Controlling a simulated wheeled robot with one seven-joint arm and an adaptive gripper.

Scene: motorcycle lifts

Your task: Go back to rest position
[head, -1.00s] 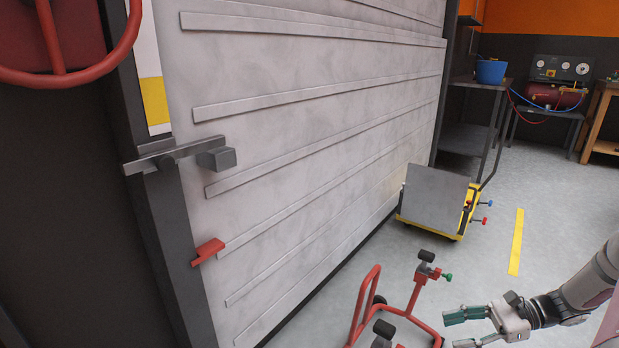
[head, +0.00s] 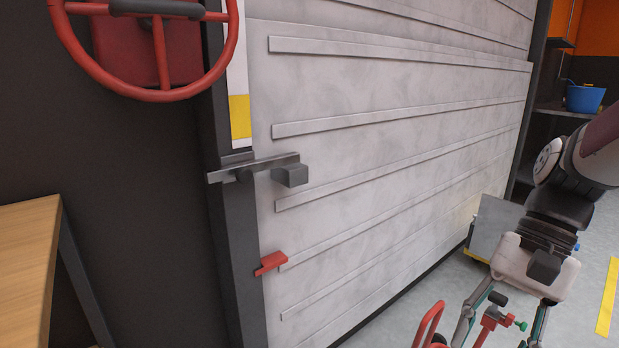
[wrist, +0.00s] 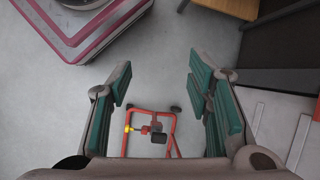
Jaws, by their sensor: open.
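My gripper (head: 502,328) is at the lower right of the head view, with its two fingers spread and pointing down. In the wrist view my gripper (wrist: 160,82) shows green finger pads wide apart with nothing between them. Beyond the fingers, a red wheeled frame (wrist: 173,133) stands on the floor, apart from them. The red frame also shows in part at the bottom of the head view (head: 430,322).
A grey shutter door (head: 390,130) with a latch bar (head: 255,167) and red handle (head: 270,263) fills the middle. A red handwheel (head: 147,95) is upper left, a wooden table (head: 28,255) lower left. A grey panel (head: 490,228) stands behind my arm.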

